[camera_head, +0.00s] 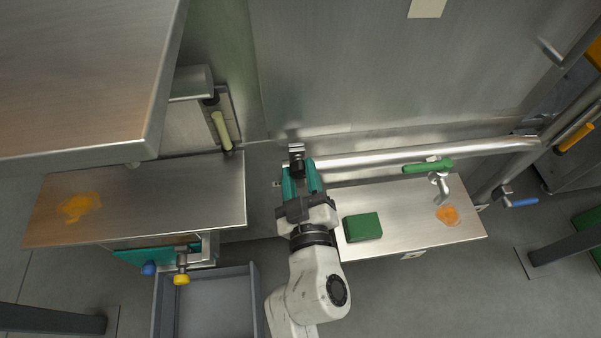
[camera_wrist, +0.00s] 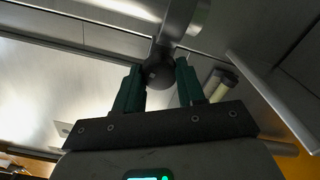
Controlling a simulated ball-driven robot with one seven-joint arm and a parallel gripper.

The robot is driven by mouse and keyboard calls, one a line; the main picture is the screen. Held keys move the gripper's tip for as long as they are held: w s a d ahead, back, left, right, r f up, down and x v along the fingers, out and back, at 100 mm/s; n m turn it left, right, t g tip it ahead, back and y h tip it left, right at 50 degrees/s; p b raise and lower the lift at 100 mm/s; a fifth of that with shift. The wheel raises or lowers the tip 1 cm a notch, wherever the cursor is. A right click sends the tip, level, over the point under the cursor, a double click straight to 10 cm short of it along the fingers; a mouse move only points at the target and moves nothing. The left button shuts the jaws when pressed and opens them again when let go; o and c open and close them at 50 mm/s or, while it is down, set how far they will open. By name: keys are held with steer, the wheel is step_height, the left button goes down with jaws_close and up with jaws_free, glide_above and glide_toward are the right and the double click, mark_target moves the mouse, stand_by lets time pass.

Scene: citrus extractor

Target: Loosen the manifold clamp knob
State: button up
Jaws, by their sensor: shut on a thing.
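The manifold clamp knob is a dark round knob (camera_wrist: 158,72) between the tips of my two teal fingers in the wrist view. In the head view its dark end (camera_head: 297,151) shows just beyond the fingertips, next to the left end of the steel manifold pipe (camera_head: 420,153). My gripper (camera_head: 298,166) is shut on the knob; it also shows in the wrist view (camera_wrist: 158,78). The fingers hide part of the knob in the head view. A bright metal clamp piece (camera_head: 296,146) sits at the knob's far side.
A steel shelf (camera_head: 390,255) with a green block (camera_head: 362,227) and a green-handled valve (camera_head: 428,167) lies to the right. Another steel shelf (camera_head: 150,210) with an orange stain and a grey bin (camera_head: 208,300) are to the left. A steel housing (camera_head: 80,80) overhangs upper left.

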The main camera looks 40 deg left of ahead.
steer(key=shift+n, duration=0.6)
steer(key=o, duration=1.1)
steer(key=shift+c, duration=0.2)
steer(key=p+v, duration=0.1)
steer(key=v, duration=0.9)
steer(key=shift+s+d, duration=0.2)
steer(key=shift+s, duration=0.1)
